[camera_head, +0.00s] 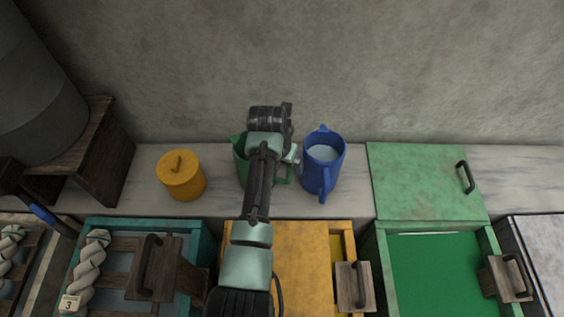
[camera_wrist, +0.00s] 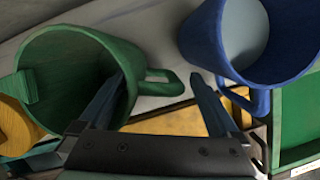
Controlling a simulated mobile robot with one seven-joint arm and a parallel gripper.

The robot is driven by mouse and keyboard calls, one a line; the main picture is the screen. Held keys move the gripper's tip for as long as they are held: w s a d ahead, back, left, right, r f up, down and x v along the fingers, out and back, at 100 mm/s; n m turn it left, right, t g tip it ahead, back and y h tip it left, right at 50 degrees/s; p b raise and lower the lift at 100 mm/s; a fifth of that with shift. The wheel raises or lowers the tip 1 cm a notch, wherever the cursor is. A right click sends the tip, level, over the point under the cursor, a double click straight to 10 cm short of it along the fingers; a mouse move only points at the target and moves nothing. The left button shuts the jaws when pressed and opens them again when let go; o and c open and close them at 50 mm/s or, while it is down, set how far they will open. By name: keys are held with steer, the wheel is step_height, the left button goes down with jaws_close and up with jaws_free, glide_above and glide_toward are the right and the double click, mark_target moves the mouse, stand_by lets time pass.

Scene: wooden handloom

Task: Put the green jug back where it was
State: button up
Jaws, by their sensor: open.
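The green jug (camera_head: 240,154) stands on the pale shelf against the wall, largely hidden by my arm in the head view. In the wrist view the green jug (camera_wrist: 45,58) is at the left, its empty-looking mouth facing the camera and its handle toward the right. My gripper (camera_wrist: 157,79) is open, with the jug's handle showing between its two fingers. The left finger overlaps the jug's mouth and wall; I cannot tell whether it is inside or touching. The right finger is beyond the handle, near the blue jug.
A blue jug (camera_head: 311,178) with pale liquid stands close to the right. A yellow lidded pot (camera_head: 183,181) stands to the left. In front are a teal crate (camera_head: 200,240), a yellow-topped box (camera_head: 300,260) and an open green box (camera_head: 430,265). The shelf (camera_head: 225,203) has little free room.

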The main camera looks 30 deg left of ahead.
steer(key=p+v, duration=0.1)
steer(key=v, duration=1.1)
steer(key=shift+r, duration=0.2)
steer(key=w+d+r+m+t+y, duration=0.1)
steer(key=w+d+r+m+t, duration=0.25)
steer(key=r+m, duration=0.45)
steer(key=w+d+r+m+t, duration=0.25)
steer(key=r+m+t, duration=0.25)
steer(key=r, duration=0.6)
steer(key=w+d+r+m+t+y, duration=0.1)
steer(key=w+d+r+m+t, duration=0.25)
steer(key=r+m, duration=0.45)
steer(key=s+d+r+m+t, duration=0.3)
steer(key=s+r+m+t, duration=0.1)
steer(key=r, duration=0.5)
steer(key=s+d+r+m+t+h, duration=0.1)
steer(key=s+d+r+m+t, duration=0.2)
steer(key=s+r+m, duration=0.3)
steer(key=s+d+r+m+t+h, duration=0.1)
steer(key=s+d+r+m+t, duration=0.2)
steer(key=s+r+m+t, duration=0.2)
steer(key=s+r, duration=0.3)
steer(key=r, duration=0.4)
steer(key=shift+s+d+r+m, duration=0.25)
steer(key=shift+s+m, duration=0.05)
steer(key=shift+s, duration=0.1)
